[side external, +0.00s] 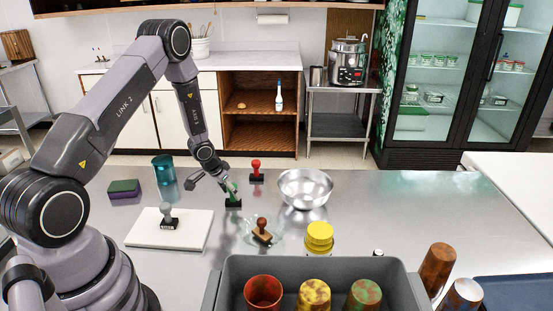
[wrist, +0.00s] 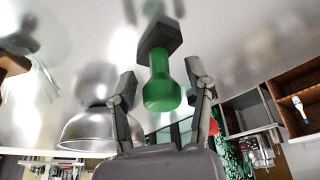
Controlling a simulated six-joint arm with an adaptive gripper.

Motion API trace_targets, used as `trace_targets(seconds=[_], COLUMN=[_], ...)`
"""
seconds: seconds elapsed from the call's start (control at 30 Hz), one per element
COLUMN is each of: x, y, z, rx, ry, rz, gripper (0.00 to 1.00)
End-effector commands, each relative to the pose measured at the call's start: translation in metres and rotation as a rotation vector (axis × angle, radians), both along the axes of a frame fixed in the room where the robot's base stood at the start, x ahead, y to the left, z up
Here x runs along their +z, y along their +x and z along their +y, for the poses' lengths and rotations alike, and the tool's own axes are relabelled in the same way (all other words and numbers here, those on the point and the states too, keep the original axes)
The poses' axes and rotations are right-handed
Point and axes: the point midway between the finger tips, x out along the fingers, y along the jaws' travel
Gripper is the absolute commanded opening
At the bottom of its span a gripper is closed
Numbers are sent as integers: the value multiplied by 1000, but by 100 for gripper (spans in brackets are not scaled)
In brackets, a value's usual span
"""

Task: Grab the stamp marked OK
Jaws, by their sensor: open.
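A stamp with a green handle and dark base (side external: 233,203) stands upright on the steel counter. My gripper (side external: 228,184) is at its handle, open. In the wrist view the green stamp (wrist: 160,85) shows between the two spread fingers (wrist: 161,82), with a gap on each side. A red-handled stamp (side external: 256,170) stands behind it, a brown-handled stamp (side external: 262,233) in front to the right, and a grey-handled stamp (side external: 168,217) on a white board (side external: 140,236). I cannot read an OK mark on any stamp.
A steel bowl (side external: 305,188) stands right of the green stamp. A teal cup (side external: 164,170) and a sponge (side external: 124,188) are at the left. A grey bin (side external: 318,270) with several cups fills the front. Yellow-lidded stack (side external: 319,237) stands at its back edge.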

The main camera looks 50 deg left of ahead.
Motion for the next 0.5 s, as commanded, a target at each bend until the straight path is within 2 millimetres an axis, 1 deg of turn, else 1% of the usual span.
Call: trace_targets(seconds=[0.03,0.1,0.2,0.37,0.4,0.5], x=[-7,-14,-17,-17,-17,-16], y=[2,5,6,6,6,6], z=[0,0,0,1,1,1], rx=[1,0,0,0,0,0], ry=[-1,0,1,1,1,1], rz=[2,1,1,0,0,0], gripper=[52,52,52,52,49,36])
